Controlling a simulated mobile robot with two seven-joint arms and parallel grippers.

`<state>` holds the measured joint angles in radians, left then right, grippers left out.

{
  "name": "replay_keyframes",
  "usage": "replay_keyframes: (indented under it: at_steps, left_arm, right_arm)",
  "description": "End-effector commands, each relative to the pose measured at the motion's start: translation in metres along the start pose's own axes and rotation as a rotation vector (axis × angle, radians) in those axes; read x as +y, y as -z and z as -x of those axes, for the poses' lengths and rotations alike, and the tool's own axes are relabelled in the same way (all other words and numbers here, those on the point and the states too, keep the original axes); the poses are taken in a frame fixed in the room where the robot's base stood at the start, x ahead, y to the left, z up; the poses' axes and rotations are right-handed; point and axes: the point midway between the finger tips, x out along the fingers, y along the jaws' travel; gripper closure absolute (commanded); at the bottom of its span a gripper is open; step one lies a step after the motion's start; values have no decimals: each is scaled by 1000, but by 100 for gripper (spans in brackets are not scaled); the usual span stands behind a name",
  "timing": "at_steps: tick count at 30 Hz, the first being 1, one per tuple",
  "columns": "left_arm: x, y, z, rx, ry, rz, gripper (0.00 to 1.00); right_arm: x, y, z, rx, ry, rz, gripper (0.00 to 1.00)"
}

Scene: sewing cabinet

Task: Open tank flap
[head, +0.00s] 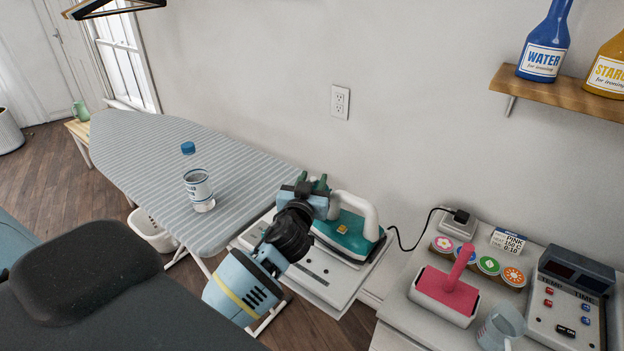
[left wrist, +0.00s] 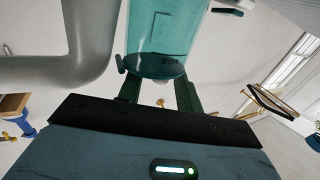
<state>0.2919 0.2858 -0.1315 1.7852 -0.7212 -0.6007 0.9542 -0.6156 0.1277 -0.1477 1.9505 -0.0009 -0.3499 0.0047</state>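The teal iron (head: 350,232) with a white handle stands on the white panel at the end of the ironing board. In the left wrist view its see-through teal tank (left wrist: 165,35) with a MAX mark fills the top middle. A small white-and-dark piece (left wrist: 228,10) shows at the tank's upper right; I cannot tell if it is the flap. My left gripper (head: 312,184) is at the iron's left end, its arm hiding part of it. In the wrist view its two green fingers (left wrist: 160,92) are apart, close to the tank's edge; contact is unclear. My right gripper is not in view.
A black cord runs from the iron to a plug (head: 461,216). Bottles sit on a wall shelf (head: 560,90).

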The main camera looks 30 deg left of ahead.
Motion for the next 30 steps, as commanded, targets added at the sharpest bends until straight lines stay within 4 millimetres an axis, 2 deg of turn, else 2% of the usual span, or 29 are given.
replay_keyframes:
  at_steps: [4,13,14,22,30]
  left_arm:
    - [0,1,-8,1,-1,-1,65]
    - [0,0,-10,0,-1,-1,65]
    - [0,0,-10,0,-1,-1,66]
    - [0,0,-9,0,-1,-1,100]
    - [0,0,-9,6,-1,-17,100]
  right_arm:
    - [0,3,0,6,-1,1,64]
    - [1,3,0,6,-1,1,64]
    - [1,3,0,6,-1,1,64]
    - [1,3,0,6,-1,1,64]
    - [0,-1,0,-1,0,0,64]
